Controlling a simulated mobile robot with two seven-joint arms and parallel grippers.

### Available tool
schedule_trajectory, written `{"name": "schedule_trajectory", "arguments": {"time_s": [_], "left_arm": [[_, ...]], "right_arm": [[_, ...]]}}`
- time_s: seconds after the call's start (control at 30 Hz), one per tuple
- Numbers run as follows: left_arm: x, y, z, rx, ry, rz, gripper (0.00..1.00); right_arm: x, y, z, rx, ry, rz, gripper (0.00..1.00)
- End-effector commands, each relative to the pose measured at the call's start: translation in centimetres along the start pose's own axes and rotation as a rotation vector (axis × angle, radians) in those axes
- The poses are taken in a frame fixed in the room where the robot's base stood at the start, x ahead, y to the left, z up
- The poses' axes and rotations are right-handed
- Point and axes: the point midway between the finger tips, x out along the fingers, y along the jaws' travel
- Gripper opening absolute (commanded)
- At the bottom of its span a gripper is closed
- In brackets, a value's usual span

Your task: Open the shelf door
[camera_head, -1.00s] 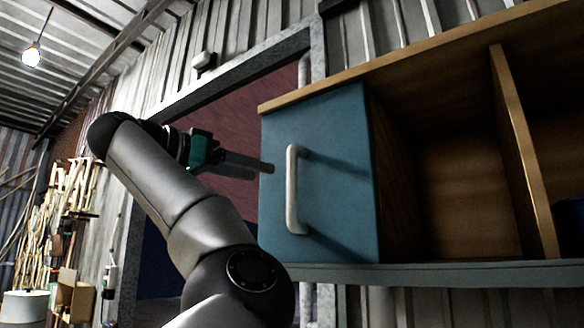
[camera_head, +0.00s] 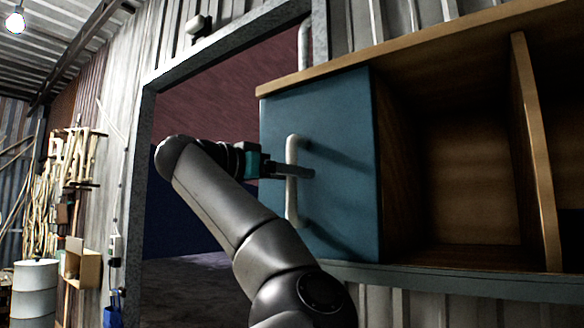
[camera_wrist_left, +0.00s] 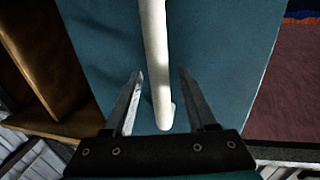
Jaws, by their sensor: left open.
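The shelf door (camera_head: 340,110) is a flat blue panel on the left part of the wooden shelf, and it is shut. Its white bar handle (camera_head: 291,205) stands upright near the door's left edge. My left gripper (camera_head: 303,173) is at the handle's middle in the head view. In the left wrist view, the handle (camera_wrist_left: 154,45) runs between the two open fingers of my left gripper (camera_wrist_left: 160,85), with a gap on both sides. The fingers do not appear to press on it. My right gripper is not in view.
The wooden shelf (camera_head: 524,150) has open compartments right of the door. A doorway with a grey metal frame (camera_head: 149,190) lies behind my left arm. A white barrel (camera_head: 35,290) and a wooden box (camera_head: 88,270) stand at the far left.

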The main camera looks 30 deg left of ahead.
Motion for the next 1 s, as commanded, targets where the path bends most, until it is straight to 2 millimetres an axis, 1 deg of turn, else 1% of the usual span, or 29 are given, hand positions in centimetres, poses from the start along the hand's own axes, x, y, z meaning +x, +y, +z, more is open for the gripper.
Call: {"name": "schedule_trajectory", "arguments": {"time_s": [0.27,0.37,0.7,0.8,1.0], "left_arm": [[0.25,0.03,0.08,0.000,-0.001,0.001,0.57],[0.24,0.03,0.07,0.000,-0.001,0.000,0.48],[0.21,0.02,0.04,0.000,-0.001,0.000,0.10],[0.20,0.02,0.03,0.000,-0.001,0.000,0.00],[0.19,0.02,0.02,0.000,-0.001,0.000,0.00]], "right_arm": [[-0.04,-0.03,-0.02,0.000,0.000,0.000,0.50],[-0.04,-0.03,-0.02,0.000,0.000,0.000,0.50],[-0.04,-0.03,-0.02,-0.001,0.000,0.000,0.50],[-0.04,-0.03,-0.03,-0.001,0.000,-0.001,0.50],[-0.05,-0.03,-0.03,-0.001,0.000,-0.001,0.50]]}}
